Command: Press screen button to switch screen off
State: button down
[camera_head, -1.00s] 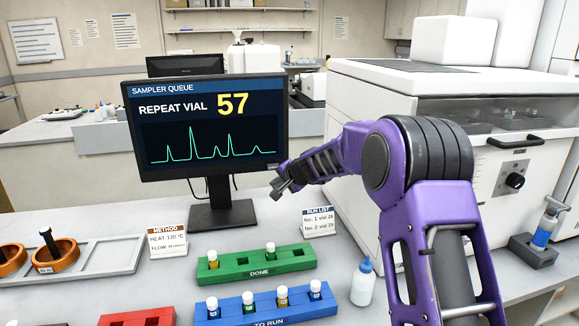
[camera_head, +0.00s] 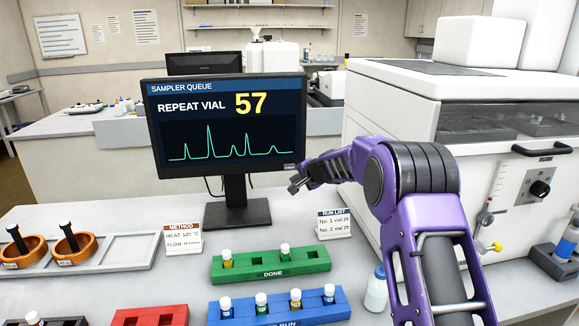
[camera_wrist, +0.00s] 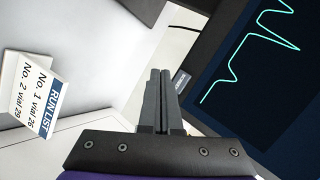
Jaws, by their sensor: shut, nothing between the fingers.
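The screen (camera_head: 225,170) stands on the bench, lit, showing "Repeat vial 57" and a green trace. A small marked spot, apparently the screen button (camera_head: 289,166), is at the right end of its lower bezel. My gripper (camera_head: 294,184) is shut and empty, just below that corner of the screen. In the wrist view, my closed fingers (camera_wrist: 159,73) point ahead, and the small labelled button (camera_wrist: 181,80) shows right beside their tips at the bezel edge. I cannot tell whether they touch. The lit screen (camera_wrist: 262,85) fills the right side of that view.
The run list card (camera_head: 334,223) stands on the bench to the right, below my gripper. The green rack (camera_head: 300,268) and blue rack (camera_head: 232,312) hold vials in front. A white instrument (camera_head: 400,110) stands right. Bench around the screen's foot is clear.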

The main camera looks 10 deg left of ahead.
aim_at(289, 167)
jog(key=shift+w+a+r+p, duration=0.1)
jog(key=shift+w+a+p, duration=0.1)
jog(key=shift+w+p, duration=0.65)
jog(key=shift+w+a+p, duration=0.2)
jog(key=shift+w+p, duration=0.5)
jog(key=shift+p, duration=0.2)
jog(key=shift+w+a+r+p, duration=0.1)
jog(key=shift+w+a+p, duration=0.1)
jog(key=shift+w+p, duration=0.65)
jog(key=shift+s+f, duration=0.1)
jog(key=shift+w+a+p, duration=0.1)
jog(key=shift+w+p, duration=0.25)
jog(key=shift+p, duration=0.25)
